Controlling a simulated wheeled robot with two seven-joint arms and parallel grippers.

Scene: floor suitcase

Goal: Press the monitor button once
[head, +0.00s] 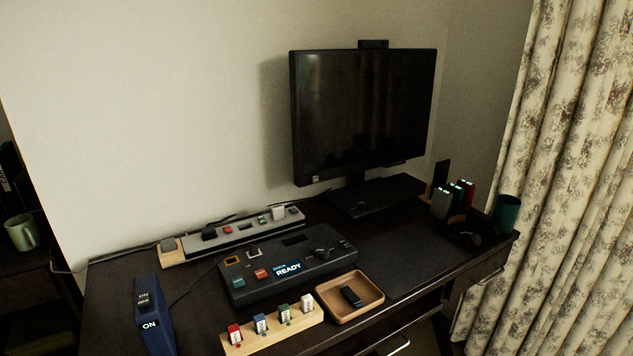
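The black monitor (362,112) stands on the dark desk near the wall. Its screen is dark. A small dark part shows under its lower right edge, too small to tell if it is a button. A black console (325,264) lies in front of the monitor's left side. It carries coloured buttons, a knob and a lit display (288,269) reading READY. I cannot tell which button belongs to the monitor. Neither of my grippers shows in the head view.
A grey power strip (245,228) lies behind the console. A blue switch box (150,318) marked ON stands at left. A wooden block (272,334) with several coloured pieces and a wooden tray (370,287) lie in front. A teal cup (507,212) stands right. The dark mat (425,254) is mostly clear.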

